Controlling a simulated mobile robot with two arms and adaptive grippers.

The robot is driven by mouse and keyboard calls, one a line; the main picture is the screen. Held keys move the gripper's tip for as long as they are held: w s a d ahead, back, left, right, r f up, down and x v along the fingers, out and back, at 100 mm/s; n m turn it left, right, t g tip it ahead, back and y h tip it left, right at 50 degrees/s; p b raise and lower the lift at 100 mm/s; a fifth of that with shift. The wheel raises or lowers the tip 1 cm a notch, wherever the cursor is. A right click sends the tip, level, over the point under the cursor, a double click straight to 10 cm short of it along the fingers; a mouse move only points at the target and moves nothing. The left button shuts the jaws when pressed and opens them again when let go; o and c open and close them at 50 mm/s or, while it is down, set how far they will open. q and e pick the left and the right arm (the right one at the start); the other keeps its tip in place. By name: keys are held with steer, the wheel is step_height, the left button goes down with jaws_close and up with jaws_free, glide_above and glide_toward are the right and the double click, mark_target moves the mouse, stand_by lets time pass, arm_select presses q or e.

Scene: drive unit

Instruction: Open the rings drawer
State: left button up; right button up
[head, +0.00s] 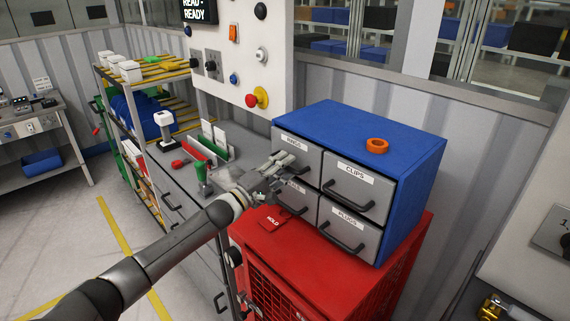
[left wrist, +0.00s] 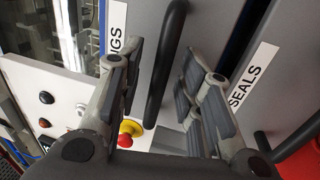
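The rings drawer (head: 312,155) is the top left drawer of a blue cabinet (head: 375,125), and its face looks flush with its neighbours. Its label is partly cut off in the left wrist view, where its dark bar handle (left wrist: 166,62) shows. My right gripper is not in view.
The clips drawer (head: 350,183), plugs drawer (head: 349,230) and partly hidden seals drawer (head: 297,199) adjoin it. An orange ring (head: 377,146) lies on the cabinet top. The cabinet stands on a red crate (head: 315,275) bearing a red HOLD tag (head: 273,220). A workbench is to the left.

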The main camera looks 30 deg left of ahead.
arm_select(q)
steer(key=shift+w+d, duration=0.1)
steer(key=shift+w, duration=0.15)
jaws_close()
steer(key=shift+s, duration=0.1)
steer(key=shift+s, duration=0.1)
